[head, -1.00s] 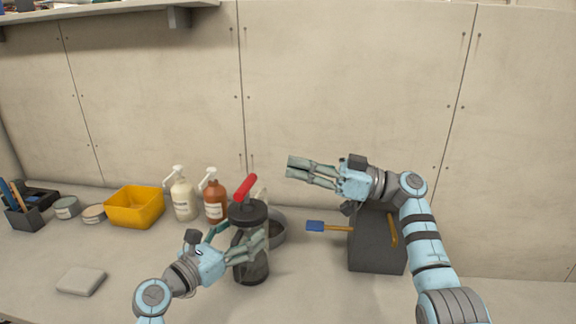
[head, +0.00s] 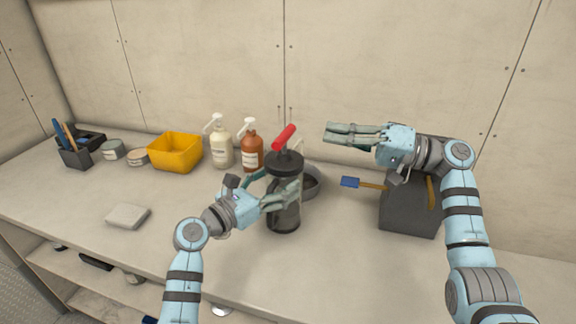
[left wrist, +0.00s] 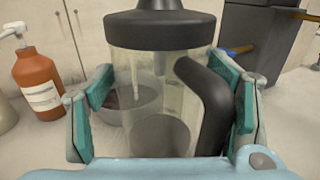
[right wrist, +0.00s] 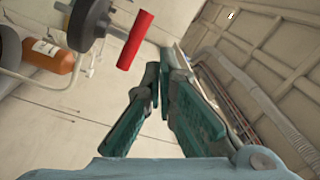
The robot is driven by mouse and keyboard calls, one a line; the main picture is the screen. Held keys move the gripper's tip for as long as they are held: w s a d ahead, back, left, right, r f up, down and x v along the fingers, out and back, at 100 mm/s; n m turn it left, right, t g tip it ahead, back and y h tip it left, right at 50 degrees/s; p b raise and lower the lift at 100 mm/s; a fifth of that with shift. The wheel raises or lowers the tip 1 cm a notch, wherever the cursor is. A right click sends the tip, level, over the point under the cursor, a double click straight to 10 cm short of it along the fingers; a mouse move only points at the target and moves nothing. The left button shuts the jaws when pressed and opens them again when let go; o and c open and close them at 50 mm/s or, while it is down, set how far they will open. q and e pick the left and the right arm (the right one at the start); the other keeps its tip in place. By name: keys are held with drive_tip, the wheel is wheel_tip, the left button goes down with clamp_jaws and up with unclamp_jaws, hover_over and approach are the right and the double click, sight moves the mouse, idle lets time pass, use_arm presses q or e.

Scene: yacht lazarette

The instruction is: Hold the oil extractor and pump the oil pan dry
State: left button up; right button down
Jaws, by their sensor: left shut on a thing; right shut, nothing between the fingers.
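The oil extractor (head: 284,205) stands upright on the bench, a clear cylinder with a dark cap and a red pump handle (head: 284,137) on top. My left gripper (head: 280,196) is shut around its body; the left wrist view shows the clear body (left wrist: 150,90) and black side grip (left wrist: 205,100) between the fingers. The grey oil pan (head: 312,183) sits behind it, partly hidden. It also shows through the clear body in the left wrist view. My right gripper (head: 335,134) is shut and empty, raised to the right of the red handle, which also shows in the right wrist view (right wrist: 134,40).
A white pump bottle (head: 221,148), a brown pump bottle (head: 252,152) and a yellow bin (head: 175,152) stand to the left. A dark grey box (head: 408,212) and a blue-tipped brush (head: 350,182) are at the right. A grey pad (head: 128,215) lies at the front left.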

sight(284, 143)
drive_tip(key=s+a+f+m+h, duration=0.1)
drive_tip(key=s+f+m, duration=0.15)
drive_tip(key=m, duration=1.05)
drive_tip(key=s+f+m+h, duration=0.1)
drive_tip(key=f+m, duration=0.2)
drive_tip(key=m, duration=1)
drive_tip(key=r+x, duration=0.1)
drive_tip(key=x, duration=0.8)
drive_tip(key=shift+s+a+f+g, duration=0.3)
drive_tip(key=shift+a+f, duration=0.1)
drive_tip(key=shift+a, duration=0.05)
wheel_tip(284, 143, up, 8)
drive_tip(key=shift+w+d, duration=0.1)
drive_tip(key=shift+w, duration=0.05)
